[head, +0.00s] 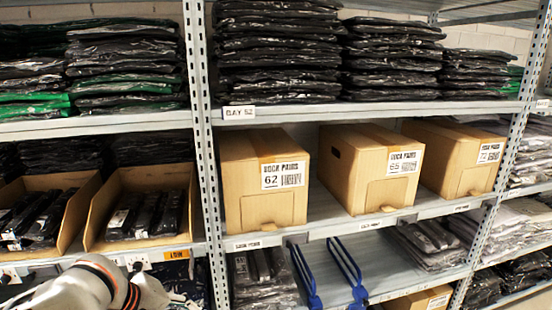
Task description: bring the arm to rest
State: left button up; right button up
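Part of my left arm, white with dark and orange bands, shows at the bottom left in the head view, in front of the lower left shelf. Its gripper is out of view. No part of my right arm or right gripper shows. I cannot tell from this view whether either gripper holds anything.
Metal shelving fills the view. Three cardboard boxes, including box 62 (247,184) and box 65 (345,172), stand on the middle shelf. Dark bagged garments (279,55) are stacked above. Open bins (146,181) hold black packs at left. Blue bars (346,262) lie on the lower shelf.

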pick_arm(q)
jog(key=d+f+n+t+h, duration=0.3)
jog(key=d+f+n, duration=0.6)
jog(key=f+n, duration=0.3)
jog(key=s+a+f+n+t+y, duration=0.1)
jog(key=s+a+f+n+y, duration=0.1)
jog(key=s+a+f+n, duration=0.2)
jog(key=s+a+f+n+t+y, duration=0.1)
jog(key=s+a+f+n, duration=0.4)
jog(key=s+f, duration=0.6)
jog(key=s+n+y, duration=0.1)
jog(key=n, duration=0.1)
jog(key=shift+f+n, duration=0.35)
jog(key=shift+n, duration=0.05)
jog(key=c, duration=0.5)
jog(key=shift+s+a, duration=0.15)
jog(key=shift+a, duration=0.05)
jog(key=shift+c, duration=0.4)
